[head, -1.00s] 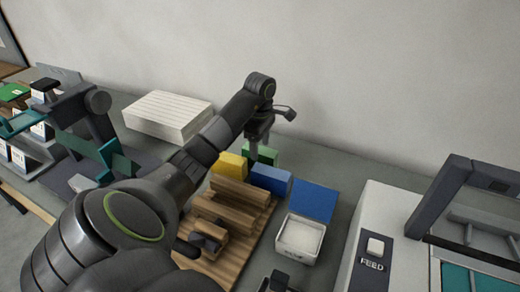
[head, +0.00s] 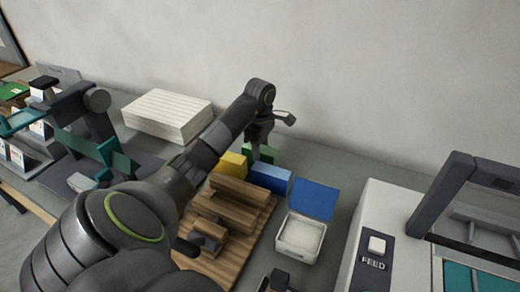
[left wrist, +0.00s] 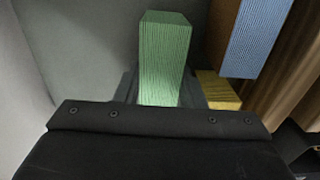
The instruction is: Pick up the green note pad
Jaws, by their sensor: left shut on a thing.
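The green note pad (head: 270,154) is a small upright block at the back of the bench, behind the yellow and blue pads. My left gripper (head: 255,153) reaches down over it from above and is shut on it. The gripper hides part of the pad in the head view. In the left wrist view the green pad (left wrist: 164,55) sticks out between the dark fingers, beyond the gripper's black body. I cannot tell whether it is off the bench.
An open white box (head: 300,236) with a blue lid is to the right. A paper stack (head: 168,116) lies left, and a FEED machine (head: 375,225) stands right.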

